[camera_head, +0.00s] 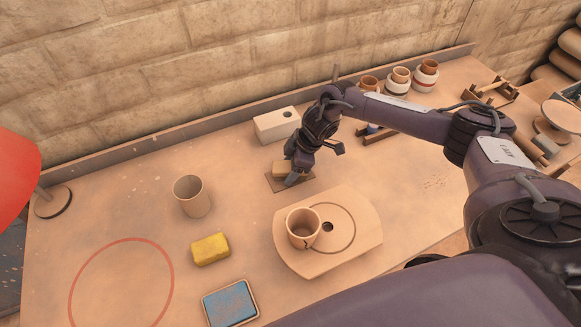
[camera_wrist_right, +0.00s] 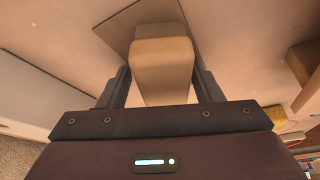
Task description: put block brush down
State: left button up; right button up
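The block brush (camera_head: 281,169), a tan block, is at a dark square mat (camera_head: 302,184) near the middle of the table. My right gripper (camera_head: 294,170) reaches down over the mat. In the right wrist view the brush (camera_wrist_right: 162,68) sits between the two fingers (camera_wrist_right: 162,88), which look shut on its sides. The mat (camera_wrist_right: 128,22) shows just beyond the brush. The brush looks low over the mat or touching it; I cannot tell which. My left gripper is not in view.
A white box with a hole (camera_head: 273,127) stands behind the mat. A round-ended board (camera_head: 360,232) with a cracked cup (camera_head: 303,229) is in front. A cup (camera_head: 191,197), yellow sponge (camera_head: 210,249) and blue pad (camera_head: 230,303) are to the left. Small pots (camera_head: 398,82) stand at the back.

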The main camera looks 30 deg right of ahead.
jog(key=shift+s+a+f, duration=0.2)
jog(key=shift+s+f, duration=0.15)
jog(key=shift+s, duration=0.1)
jog(key=shift+r, duration=0.35)
jog(key=v, duration=1.2)
jog(key=shift+w+d+r+b, duration=0.1)
jog(key=shift+w+b, duration=0.15)
jog(key=shift+b, duration=0.1)
